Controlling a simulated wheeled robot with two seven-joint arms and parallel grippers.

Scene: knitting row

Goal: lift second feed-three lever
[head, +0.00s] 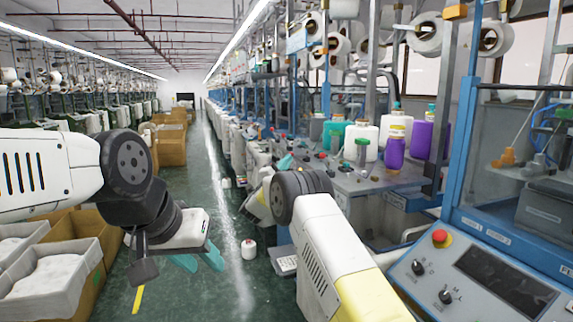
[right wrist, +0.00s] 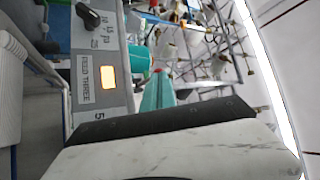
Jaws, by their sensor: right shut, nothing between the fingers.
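In the right wrist view a grey panel (right wrist: 112,52) marked FEED THREE has a lit yellow-orange window (right wrist: 108,77) and a black knob (right wrist: 88,16). I cannot make out a feed-three lever for certain in either view. My right gripper (right wrist: 158,92) is shut and empty, its teal fingers together just to the right of the panel. In the head view the right arm reaches to the machine row, its gripper partly hidden behind my wrist. My left gripper (head: 199,260) is open and empty over the aisle floor, away from the machines.
Purple, white and teal yarn cones (head: 394,148) stand on the machine bench to the right. A control panel (head: 485,275) with a red button is at the near right. Crates (head: 88,262) line the left.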

